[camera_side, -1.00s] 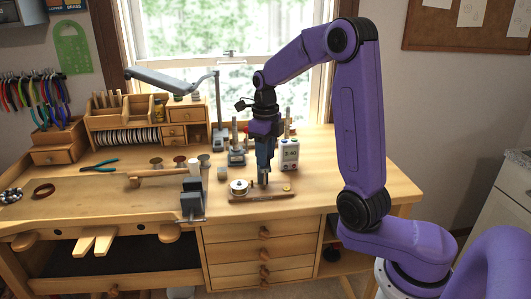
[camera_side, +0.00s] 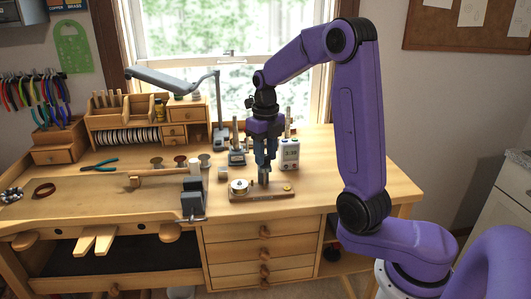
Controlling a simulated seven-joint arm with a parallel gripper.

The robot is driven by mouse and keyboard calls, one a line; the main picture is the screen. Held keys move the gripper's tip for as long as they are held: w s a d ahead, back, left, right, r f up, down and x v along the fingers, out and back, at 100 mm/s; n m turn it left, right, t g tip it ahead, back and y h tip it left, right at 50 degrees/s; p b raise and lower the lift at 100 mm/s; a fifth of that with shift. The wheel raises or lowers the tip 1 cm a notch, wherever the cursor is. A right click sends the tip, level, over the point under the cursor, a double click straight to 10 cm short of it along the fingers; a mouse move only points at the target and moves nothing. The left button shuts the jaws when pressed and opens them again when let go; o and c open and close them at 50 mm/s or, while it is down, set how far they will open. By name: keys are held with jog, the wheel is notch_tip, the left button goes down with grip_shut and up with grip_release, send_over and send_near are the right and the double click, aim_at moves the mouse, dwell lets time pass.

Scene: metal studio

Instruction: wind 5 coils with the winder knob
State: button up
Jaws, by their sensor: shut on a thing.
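The winder is a low wooden board (camera_side: 270,194) near the front edge of the bench. A round silver spool-like part (camera_side: 240,186) stands on its left end, and a small brass piece (camera_side: 287,188) sits on its right end. My gripper (camera_side: 263,182) points straight down over the middle of the board, just right of the silver part. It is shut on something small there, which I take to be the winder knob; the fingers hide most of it. The number of coils cannot be read at this size.
A white device with a small display (camera_side: 290,153) stands close behind, right of my gripper. A dark vise (camera_side: 192,203) is clamped at the bench edge to the left. The bench's right end is clear.

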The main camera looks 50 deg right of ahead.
aim_at(266, 157)
jog(key=shift+w+r, duration=0.1)
jog(key=o, duration=1)
jog(key=shift+o, duration=0.2)
notch_tip(266, 157, up, 17)
jog(key=shift+r, duration=0.15)
